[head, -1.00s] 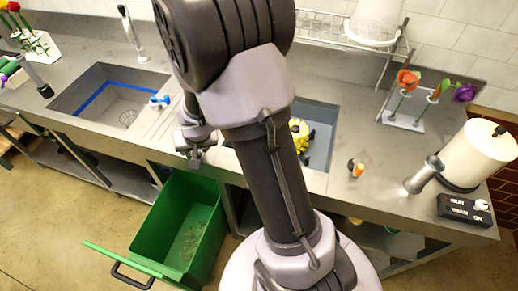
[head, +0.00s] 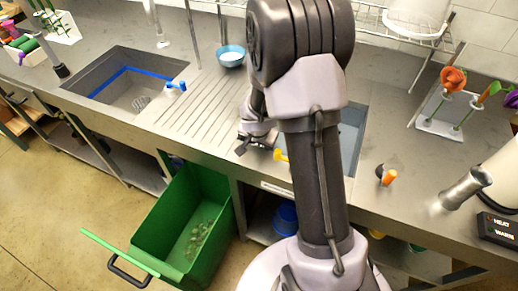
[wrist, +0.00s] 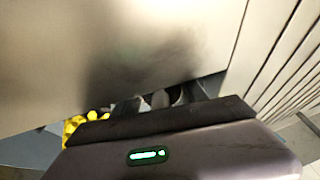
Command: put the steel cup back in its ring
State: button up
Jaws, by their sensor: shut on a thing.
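My gripper (head: 243,145) hangs over the counter between the ribbed drainboard and the right-hand sink. In the wrist view a large, smooth, pale metallic surface (wrist: 120,45) fills the upper left, very close to the camera. It looks like the wall of the steel cup, with my gripper (wrist: 155,100) shut on it; a dark reflection shows near the jaws. The cup cannot be made out in the head view, where my wrist and arm block much of that area. I cannot pick out the cup's ring in either view.
The ribbed drainboard (head: 190,108) lies left of my gripper, with a blue bowl (head: 231,56) at its back. A green bin (head: 185,225) stands open below. A slim steel cylinder (head: 466,187) and a flower stand (head: 440,127) are on the right.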

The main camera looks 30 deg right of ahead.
jog(key=shift+r, duration=0.15)
jog(key=shift+f, duration=0.35)
jog(key=o, duration=1.1)
jog(key=shift+r, duration=0.1)
jog(key=shift+r, duration=0.1)
